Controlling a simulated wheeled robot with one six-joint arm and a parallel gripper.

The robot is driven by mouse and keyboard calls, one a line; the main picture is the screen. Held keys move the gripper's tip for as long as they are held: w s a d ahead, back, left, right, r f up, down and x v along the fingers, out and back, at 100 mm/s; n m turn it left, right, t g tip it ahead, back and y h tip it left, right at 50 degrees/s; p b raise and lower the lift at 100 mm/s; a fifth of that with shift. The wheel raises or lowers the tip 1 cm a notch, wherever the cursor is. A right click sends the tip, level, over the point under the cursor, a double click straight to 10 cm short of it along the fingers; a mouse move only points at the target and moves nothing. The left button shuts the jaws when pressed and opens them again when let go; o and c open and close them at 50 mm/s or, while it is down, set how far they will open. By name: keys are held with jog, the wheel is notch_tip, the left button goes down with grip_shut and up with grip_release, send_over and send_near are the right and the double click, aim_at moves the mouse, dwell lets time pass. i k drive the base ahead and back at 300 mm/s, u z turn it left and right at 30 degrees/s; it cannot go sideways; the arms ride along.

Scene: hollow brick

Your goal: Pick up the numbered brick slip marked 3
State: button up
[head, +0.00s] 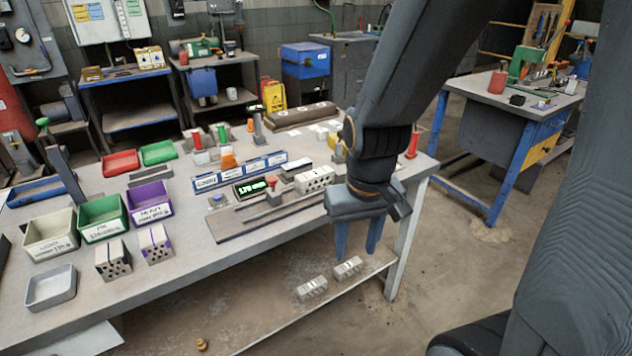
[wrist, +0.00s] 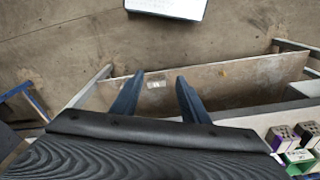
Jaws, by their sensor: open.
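Two small pale blocks with dark marks, (head: 312,288) and (head: 348,266), lie on the low shelf under the bench in the head view. They may be brick slips, but I cannot read a 3 on either. My gripper (head: 358,252) points down at the bench's front edge, its fingers apart and empty. In the head picture its fingertips show just above the right-hand block; I cannot tell the exact gap. In the wrist view my gripper (wrist: 160,77) is open, and a small pale patch (wrist: 155,84) shows between the fingers, too small to read.
A bench leg (head: 398,262) stands right of the gripper. The concrete floor (head: 450,260) to the right is clear.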

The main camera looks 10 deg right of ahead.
aim_at(311, 180)
jog(key=k, duration=0.5)
jog(key=z, duration=0.7)
jog(key=i, duration=1.45)
jog(key=u, duration=0.75)
